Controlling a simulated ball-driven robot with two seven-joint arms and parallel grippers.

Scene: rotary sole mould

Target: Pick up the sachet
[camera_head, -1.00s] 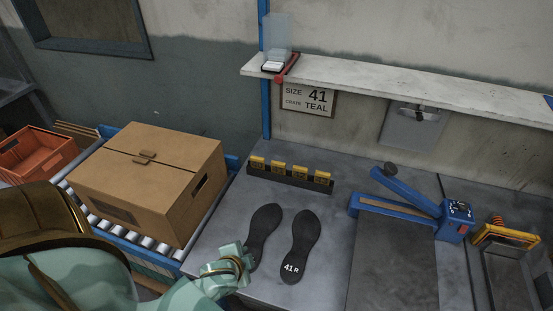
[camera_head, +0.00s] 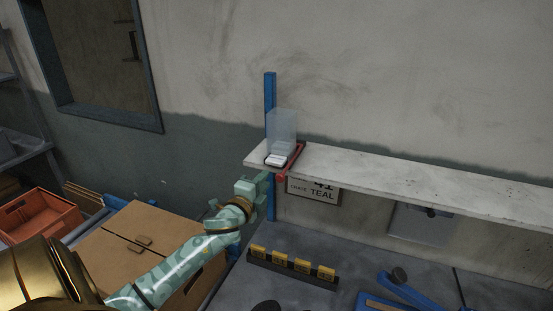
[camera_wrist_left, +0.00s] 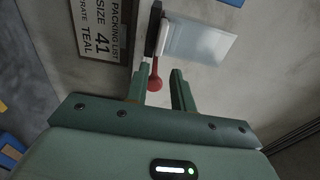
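The white sachet (camera_head: 277,160) lies at the foot of a clear dispenser (camera_head: 283,127) at the left end of the wall shelf. It also shows as a white strip in the left wrist view (camera_wrist_left: 163,40), beside the dark dispenser base (camera_wrist_left: 153,28). I cannot tell whether it is one sachet or a stack. My left gripper (camera_head: 259,183) is just below and left of the shelf end. In the left wrist view the fingers (camera_wrist_left: 162,71) are apart with nothing held. A red knob (camera_wrist_left: 155,79) appears between them, with the sachet beyond. My right gripper is not in view.
The shelf (camera_head: 400,185) runs right from the dispenser, mostly bare. A blue post (camera_head: 270,95) stands behind the dispenser. A sign (camera_head: 318,194) hangs below the shelf. A cardboard box (camera_head: 110,262) and an orange crate (camera_head: 38,217) are at the left. Yellow-tabbed blocks (camera_head: 292,263) sit on the bench.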

